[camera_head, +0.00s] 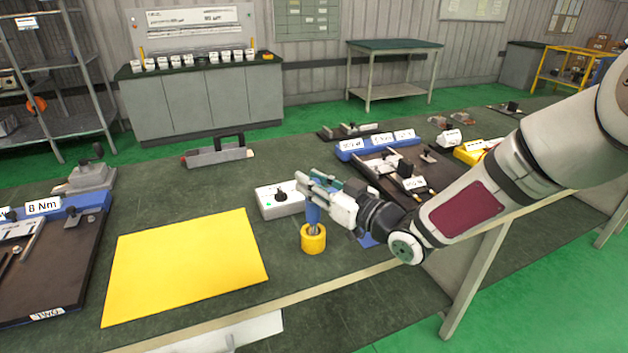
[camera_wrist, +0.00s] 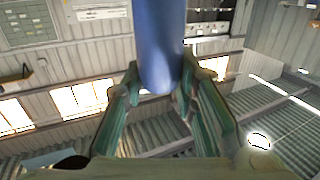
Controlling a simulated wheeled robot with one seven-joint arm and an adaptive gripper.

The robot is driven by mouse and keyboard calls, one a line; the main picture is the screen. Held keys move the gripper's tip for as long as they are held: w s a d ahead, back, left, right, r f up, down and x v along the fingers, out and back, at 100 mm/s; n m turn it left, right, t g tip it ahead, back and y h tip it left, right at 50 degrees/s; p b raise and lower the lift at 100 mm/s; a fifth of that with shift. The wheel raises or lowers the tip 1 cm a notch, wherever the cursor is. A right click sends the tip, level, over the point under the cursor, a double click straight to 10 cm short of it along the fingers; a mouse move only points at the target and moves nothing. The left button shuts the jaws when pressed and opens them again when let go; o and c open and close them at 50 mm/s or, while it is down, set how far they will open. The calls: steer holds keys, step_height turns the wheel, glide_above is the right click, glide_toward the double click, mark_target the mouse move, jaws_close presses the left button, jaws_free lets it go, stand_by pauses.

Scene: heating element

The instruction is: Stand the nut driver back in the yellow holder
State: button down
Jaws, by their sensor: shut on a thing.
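The yellow holder (camera_head: 313,239) is a short round cup on the dark green bench, right of the yellow mat. The nut driver (camera_head: 313,213) has a blue handle and a metal shaft. It stands about upright, with its lower shaft at the holder's opening; whether it is seated fully is hard to tell. My gripper (camera_head: 318,190) reaches in from the right and is shut on the blue handle. In the wrist view the blue handle (camera_wrist: 161,45) stands between the two green-grey fingers. The holder does not show in the wrist view.
A white box with a black knob (camera_head: 280,198) stands just behind and left of the holder. The flat yellow mat (camera_head: 185,265) lies empty to the left. A dark fixture tray (camera_head: 375,170) with blue labelled edge is behind right. The bench's front edge is close.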

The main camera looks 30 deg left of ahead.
steer(key=shift+f+b, duration=0.95)
steer(key=shift+f, duration=0.4)
steer(key=c, duration=1.2)
jaws_free()
steer(key=shift+d, duration=0.15)
steer(key=v, duration=1.1)
steer(key=shift+d, duration=0.35)
steer(key=shift+s, duration=0.1)
